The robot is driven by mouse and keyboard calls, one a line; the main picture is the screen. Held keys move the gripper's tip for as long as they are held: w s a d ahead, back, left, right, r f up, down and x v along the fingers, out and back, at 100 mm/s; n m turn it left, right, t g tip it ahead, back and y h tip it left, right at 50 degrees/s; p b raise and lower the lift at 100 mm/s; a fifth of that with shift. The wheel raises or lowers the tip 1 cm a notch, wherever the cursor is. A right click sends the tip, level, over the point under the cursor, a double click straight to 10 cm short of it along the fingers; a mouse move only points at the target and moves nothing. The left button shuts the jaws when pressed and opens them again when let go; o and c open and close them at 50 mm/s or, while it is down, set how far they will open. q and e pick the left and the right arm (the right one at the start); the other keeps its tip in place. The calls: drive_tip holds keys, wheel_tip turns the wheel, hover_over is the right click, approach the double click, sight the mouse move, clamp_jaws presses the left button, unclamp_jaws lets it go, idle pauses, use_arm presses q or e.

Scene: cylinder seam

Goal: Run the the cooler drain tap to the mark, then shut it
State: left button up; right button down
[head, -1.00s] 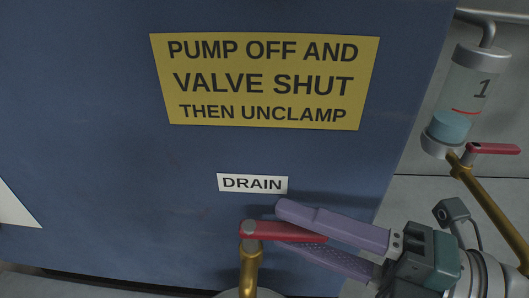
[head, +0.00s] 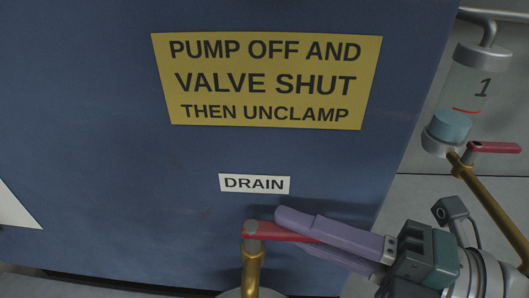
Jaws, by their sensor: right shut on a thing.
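The drain tap has a red lever handle (head: 272,233) on a brass pipe (head: 251,272), below the white "DRAIN" label (head: 254,184) on the blue cabinet. The lever points right. My right gripper (head: 300,232) comes in from the lower right, its purple fingers shut on the lever's outer end, which they partly hide. The pipe's lower end and what it runs into are mostly cut off at the bottom edge. My left gripper is not in view.
A yellow sign (head: 265,82) is on the blue cabinet (head: 90,120). At the right, a clear cylinder marked 1 (head: 476,85) has a red line and some blue liquid below that line. A second red lever (head: 494,147) sits on a brass pipe under it.

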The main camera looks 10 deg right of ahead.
idle(0.6)
drive_tip(key=shift+s+r+m+t+h+p, duration=0.15)
drive_tip(key=shift+r+m+t+h+p, duration=0.15)
drive_tip(key=shift+p, duration=0.3)
drive_tip(key=shift+s+a+f+m+t+h, duration=0.1)
drive_tip(key=shift+s+f+m+t+h, duration=0.1)
drive_tip(key=shift+m+t+h, duration=0.15)
drive_tip(key=shift+w, duration=0.1)
drive_tip(key=c, duration=0.9)
unclamp_jaws()
drive_tip(key=shift+f, duration=0.1)
